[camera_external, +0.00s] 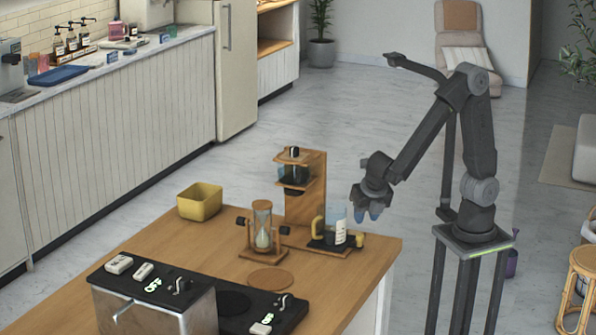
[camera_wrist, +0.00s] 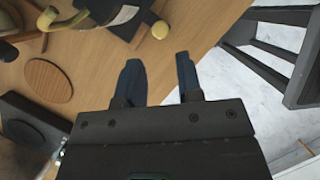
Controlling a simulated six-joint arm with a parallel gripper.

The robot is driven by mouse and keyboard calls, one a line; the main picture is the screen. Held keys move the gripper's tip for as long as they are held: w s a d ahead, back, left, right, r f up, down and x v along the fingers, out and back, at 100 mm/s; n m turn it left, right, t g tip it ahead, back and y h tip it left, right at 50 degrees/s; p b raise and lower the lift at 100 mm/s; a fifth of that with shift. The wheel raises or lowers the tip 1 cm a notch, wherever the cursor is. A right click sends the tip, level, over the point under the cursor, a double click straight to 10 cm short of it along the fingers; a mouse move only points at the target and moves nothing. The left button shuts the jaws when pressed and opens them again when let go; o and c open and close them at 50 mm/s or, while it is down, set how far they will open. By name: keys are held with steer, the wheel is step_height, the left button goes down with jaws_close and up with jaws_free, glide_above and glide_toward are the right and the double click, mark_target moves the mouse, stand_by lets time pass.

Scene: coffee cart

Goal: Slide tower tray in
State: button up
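The wooden coffee tower (camera_external: 306,190) stands on the cart top. At its foot is a dark tray (camera_external: 325,246) with a yellow knob (camera_external: 360,240) at its right end. The tray sticks out to the right of the tower's post. A glass jug (camera_external: 336,222) with a yellow handle stands on it. In the wrist view the tray (camera_wrist: 124,28), its knob (camera_wrist: 160,29) and the yellow handle (camera_wrist: 48,18) show at the top. My gripper (camera_external: 367,214) is open and empty, above and to the right of the knob. It also shows in the wrist view (camera_wrist: 158,60), fingers apart, below the knob.
An hourglass (camera_external: 263,228) in a wooden frame stands left of the tower. A round wooden coaster (camera_external: 270,279) lies in front. A yellow bin (camera_external: 200,202) sits at the back left, and a black-topped machine (camera_external: 155,290) at the front. The cart's right front area is clear.

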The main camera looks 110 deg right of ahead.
mark_target(360, 235)
steer(key=x, duration=0.9)
steer(key=shift+r, duration=0.1)
steer(key=shift+c, duration=0.4)
jaws_close()
